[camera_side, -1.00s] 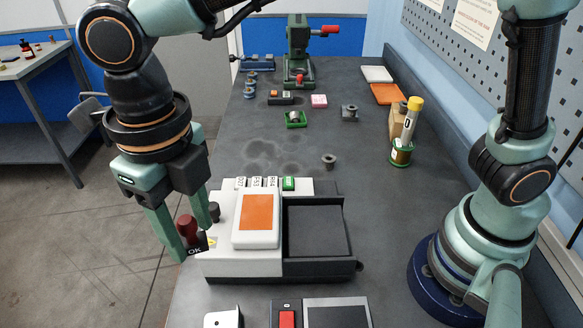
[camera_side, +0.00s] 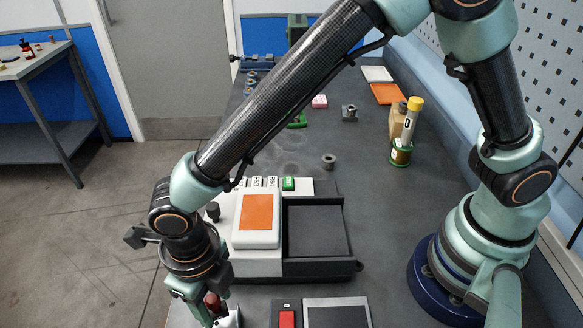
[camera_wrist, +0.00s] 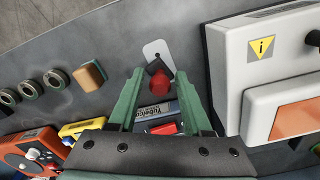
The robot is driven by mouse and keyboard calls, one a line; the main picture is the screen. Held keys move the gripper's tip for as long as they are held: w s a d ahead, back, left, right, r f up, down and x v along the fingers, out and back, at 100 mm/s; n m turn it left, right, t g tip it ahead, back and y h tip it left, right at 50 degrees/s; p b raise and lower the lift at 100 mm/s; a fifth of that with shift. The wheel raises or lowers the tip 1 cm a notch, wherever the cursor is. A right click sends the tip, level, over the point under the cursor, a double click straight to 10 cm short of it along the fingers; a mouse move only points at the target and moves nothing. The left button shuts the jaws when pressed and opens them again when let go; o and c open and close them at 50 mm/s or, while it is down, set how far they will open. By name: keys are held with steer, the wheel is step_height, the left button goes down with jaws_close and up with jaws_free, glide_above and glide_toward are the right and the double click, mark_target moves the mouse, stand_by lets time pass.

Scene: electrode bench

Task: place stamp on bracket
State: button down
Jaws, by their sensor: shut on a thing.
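The stamp (camera_wrist: 160,84), with a red handle and a dark base, sits between the two green fingers of my gripper (camera_wrist: 161,76) in the wrist view. My gripper is shut on it. In the side view the red handle (camera_side: 212,301) shows between the fingers low at the bottom edge, its base hidden. The white bracket (camera_wrist: 154,47), a plate with a small hole, lies right beyond the stamp in the wrist view, and the stamp's dark base overlaps its near part. In the side view a bit of the bracket (camera_side: 235,318) shows beside my gripper. I cannot tell whether stamp and bracket touch.
The white machine (camera_side: 240,262) with an orange-topped block (camera_side: 258,214) and a dark tray (camera_side: 316,230) stands just behind my gripper. A red-buttoned box (camera_side: 287,318) and a dark-screened device (camera_side: 337,314) lie to the right. Several rings (camera_wrist: 55,78) lie left in the wrist view.

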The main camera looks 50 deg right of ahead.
mark_target(218, 312)
steer(key=shift+f, duration=1.85)
steer(key=shift+f, duration=0.1)
steer(key=shift+c, duration=1.7)
jaws_free()
